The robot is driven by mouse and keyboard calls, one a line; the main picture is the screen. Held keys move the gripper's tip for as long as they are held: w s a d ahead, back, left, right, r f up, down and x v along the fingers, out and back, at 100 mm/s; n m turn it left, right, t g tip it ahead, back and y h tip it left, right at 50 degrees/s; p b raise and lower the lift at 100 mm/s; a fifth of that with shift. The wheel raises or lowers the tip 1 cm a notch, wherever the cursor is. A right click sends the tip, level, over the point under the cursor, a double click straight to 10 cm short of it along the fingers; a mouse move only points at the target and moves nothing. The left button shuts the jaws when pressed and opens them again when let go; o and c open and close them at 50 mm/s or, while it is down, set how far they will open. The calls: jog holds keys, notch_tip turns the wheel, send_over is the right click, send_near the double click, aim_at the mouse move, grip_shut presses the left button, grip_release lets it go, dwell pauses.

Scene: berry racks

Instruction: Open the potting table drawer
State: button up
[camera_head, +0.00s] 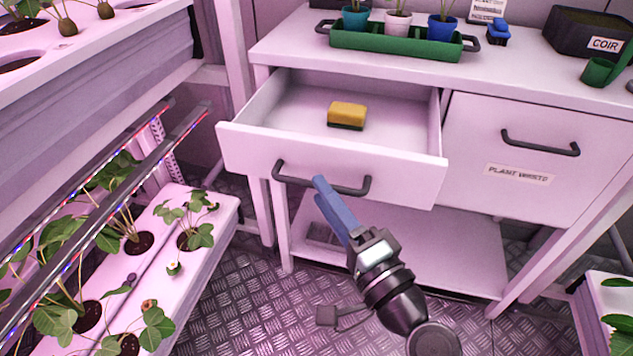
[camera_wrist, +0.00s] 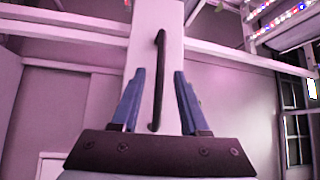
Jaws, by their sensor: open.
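The potting table drawer (camera_head: 398,174) is pulled well out, and its inside shows. A yellow and dark sponge (camera_head: 347,113) lies in it. The drawer's dark bar handle (camera_head: 292,180) is on its front panel. My gripper (camera_head: 320,190) is open in front of the drawer, with its blue fingertips close to the handle's middle. In the wrist view, the handle (camera_wrist: 159,75) appears between the two spread fingers of my gripper (camera_wrist: 160,74). I cannot tell whether either finger touches it.
The potting table top (camera_head: 290,47) holds a green tray (camera_head: 400,42) with potted plants. A closed cabinet front labelled plant waste (camera_head: 520,176) is right of the drawer. A strawberry rack (camera_head: 215,215) stands at left. Metal floor (camera_head: 245,295) is open between.

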jog(key=v, duration=0.9)
jog(key=shift+s+d+p, duration=0.25)
jog(key=shift+p, duration=0.05)
jog(key=shift+w+r, duration=0.1)
